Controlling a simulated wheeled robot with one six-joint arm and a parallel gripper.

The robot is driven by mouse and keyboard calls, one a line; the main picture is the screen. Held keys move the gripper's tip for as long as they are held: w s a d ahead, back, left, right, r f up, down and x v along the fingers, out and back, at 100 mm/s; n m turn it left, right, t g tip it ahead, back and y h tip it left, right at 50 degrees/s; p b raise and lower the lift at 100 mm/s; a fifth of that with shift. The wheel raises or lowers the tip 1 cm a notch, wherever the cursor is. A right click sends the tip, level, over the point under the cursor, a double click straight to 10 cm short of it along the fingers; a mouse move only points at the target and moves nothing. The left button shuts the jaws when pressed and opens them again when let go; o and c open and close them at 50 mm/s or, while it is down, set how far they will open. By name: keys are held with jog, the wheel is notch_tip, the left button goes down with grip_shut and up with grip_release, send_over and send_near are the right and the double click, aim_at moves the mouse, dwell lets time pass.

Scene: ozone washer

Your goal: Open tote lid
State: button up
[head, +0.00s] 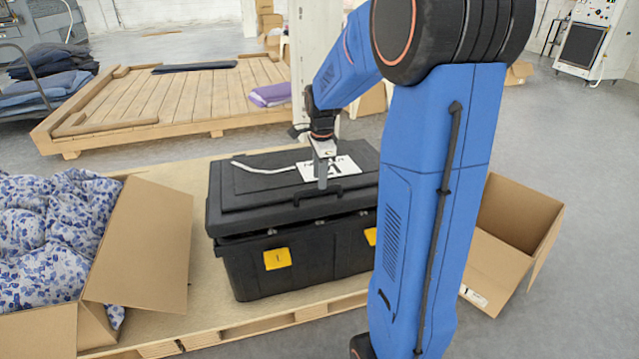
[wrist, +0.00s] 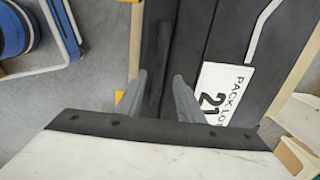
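The black tote (head: 310,258) stands on a wooden pallet with its black lid (head: 250,192) on top. A narrow dark gap shows under the lid's front edge, and yellow tags (head: 277,259) are on the front wall. A black handle (head: 318,194) is at the front of the lid. My gripper (head: 322,184) points down at the lid's front, by the handle. In the wrist view my gripper (wrist: 160,82) has its two grey fingers apart over the lid's dark front strip, with nothing seen held. Whether the fingertips touch the handle cannot be told.
A white label (wrist: 222,92) and a pale strip lie on the lid. An open cardboard box (head: 150,245) with patterned cloth stands left, close to the tote. Another open box (head: 510,240) is right. A low wooden platform (head: 180,95) is behind. Grey floor is free between.

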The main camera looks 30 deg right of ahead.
jog(key=shift+w+f, duration=0.15)
jog(key=shift+f, duration=1.45)
grip_shut()
jog(key=shift+r, duration=0.1)
jog(key=shift+w+r, duration=0.15)
